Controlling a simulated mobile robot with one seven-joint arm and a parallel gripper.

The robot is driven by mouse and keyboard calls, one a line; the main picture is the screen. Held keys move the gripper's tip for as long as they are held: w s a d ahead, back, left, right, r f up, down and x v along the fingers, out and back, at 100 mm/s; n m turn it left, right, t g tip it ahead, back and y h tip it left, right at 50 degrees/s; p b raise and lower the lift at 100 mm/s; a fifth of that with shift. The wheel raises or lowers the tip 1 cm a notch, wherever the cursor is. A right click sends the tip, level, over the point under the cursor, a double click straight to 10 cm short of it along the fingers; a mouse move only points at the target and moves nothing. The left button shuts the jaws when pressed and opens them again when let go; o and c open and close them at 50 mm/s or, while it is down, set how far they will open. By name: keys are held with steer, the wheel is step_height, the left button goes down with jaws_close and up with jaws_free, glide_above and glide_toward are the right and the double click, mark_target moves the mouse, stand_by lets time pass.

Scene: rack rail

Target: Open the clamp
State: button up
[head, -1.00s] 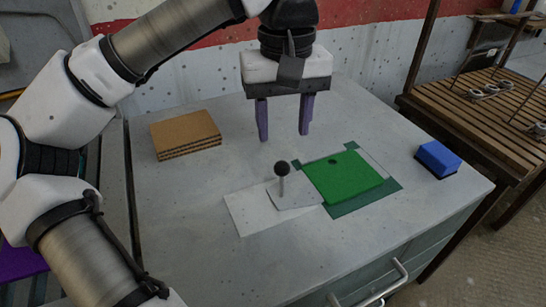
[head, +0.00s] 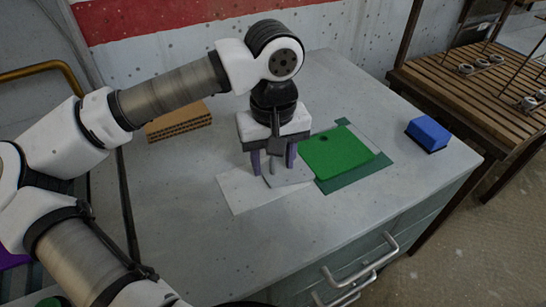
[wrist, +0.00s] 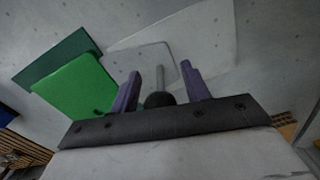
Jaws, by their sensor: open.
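The clamp (wrist: 159,76) is an upright grey rod with a black ball knob (wrist: 160,99), standing on a light grey plate (head: 295,174). In the head view my gripper hides the knob. My gripper (head: 274,170) points down over the clamp with its two purple fingers spread. In the wrist view the fingers stand on either side of the rod, with visible gaps, and the knob lies close to the gripper's palm. The green block (head: 338,152) lies to the right of the clamp, with its near edge by the plate.
A dark green mat (head: 355,178) lies under the green block. A pale sheet (head: 236,190) lies under the clamp plate. A cardboard stack (head: 180,123) is at the back left and a blue block (head: 428,132) at the right. The front of the bench top is clear.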

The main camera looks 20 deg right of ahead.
steer(key=shift+f, duration=0.1)
jaws_close()
stand_by(0.3)
